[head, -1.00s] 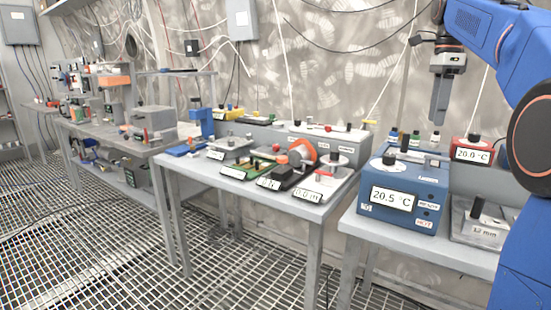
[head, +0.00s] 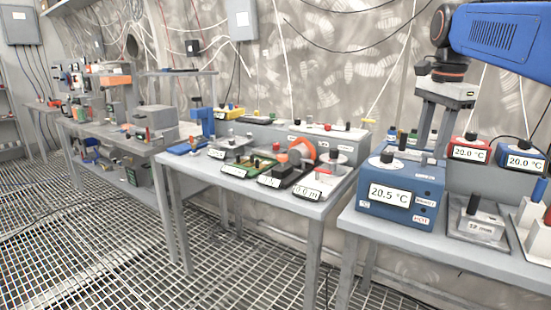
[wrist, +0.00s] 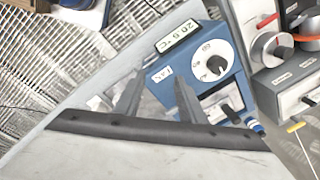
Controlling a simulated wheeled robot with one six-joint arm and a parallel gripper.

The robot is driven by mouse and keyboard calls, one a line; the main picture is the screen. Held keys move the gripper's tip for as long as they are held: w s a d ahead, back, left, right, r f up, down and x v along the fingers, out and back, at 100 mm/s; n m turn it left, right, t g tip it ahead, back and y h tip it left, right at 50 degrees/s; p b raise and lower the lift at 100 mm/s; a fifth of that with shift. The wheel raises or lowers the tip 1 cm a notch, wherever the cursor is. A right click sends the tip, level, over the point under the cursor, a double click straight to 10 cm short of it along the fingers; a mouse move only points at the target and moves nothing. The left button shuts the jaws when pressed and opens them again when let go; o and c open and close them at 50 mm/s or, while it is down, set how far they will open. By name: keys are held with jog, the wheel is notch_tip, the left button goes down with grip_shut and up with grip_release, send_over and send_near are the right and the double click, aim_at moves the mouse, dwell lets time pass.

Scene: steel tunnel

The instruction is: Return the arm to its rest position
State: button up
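My arm (head: 498,38) is blue and reaches in from the upper right of the head view. My gripper (head: 431,148) hangs from it, fingers down, above the back of the bench behind the blue 20.5 °C box (head: 400,200). Two grey fingers stand apart with nothing visible between them. In the wrist view my gripper (wrist: 158,82) is also open and empty, with the blue box (wrist: 222,42) beyond the fingers. I cannot tell the exact gap between the fingertips and the things behind the box.
A red 20.0 °C unit (head: 469,149) and a blue one (head: 520,158) stand right of the gripper. A 12 mm metal block (head: 480,224) sits in front. A middle table (head: 240,188) holds several instruments. The grated floor (head: 120,250) is clear.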

jog(key=s+a+f+n+t, duration=0.1)
jog(key=s+a+f+n, duration=0.3)
jog(key=s+f+n, duration=0.3)
jog(key=s+a+f+n+t, duration=0.2)
jog(key=s+f+n, duration=0.6)
jog(key=s+f, duration=0.8)
notch_tip(320, 180, down, 6)
jog(key=shift+s+a+f+n, duration=0.2)
jog(key=shift+s+a+n, duration=0.15)
jog(key=shift+a, duration=0.7)
jog(key=shift+c, duration=0.6)
